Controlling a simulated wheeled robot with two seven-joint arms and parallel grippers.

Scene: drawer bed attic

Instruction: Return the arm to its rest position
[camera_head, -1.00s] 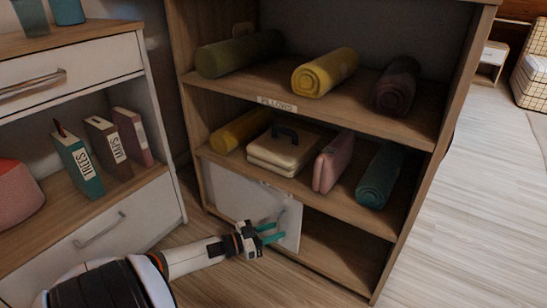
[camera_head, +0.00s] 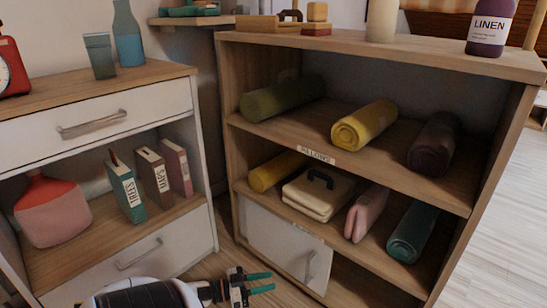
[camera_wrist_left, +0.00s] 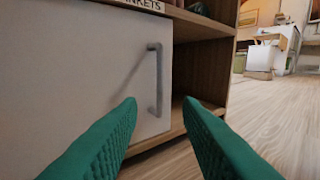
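My left gripper (camera_head: 272,282) is low in front of the shelf unit at the bottom of the head view. Its two teal fingers are spread with nothing between them. In the left wrist view the open fingers (camera_wrist_left: 160,102) frame the grey handle (camera_wrist_left: 155,80) of a white panel (camera_wrist_left: 75,65). In the head view the gripper is left of that handle (camera_head: 310,265) and looks apart from it. The white panel (camera_head: 275,240) covers the left part of the bottom compartment. My right gripper is not in view.
The shelf unit (camera_head: 340,155) holds several rolls, a cream case (camera_head: 318,193) and a pink item (camera_head: 366,212). A white-drawer cabinet (camera_head: 95,100) with books stands at left. Bottles and a glass (camera_head: 99,55) stand on the tops. Open floor (camera_head: 497,240) lies at right.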

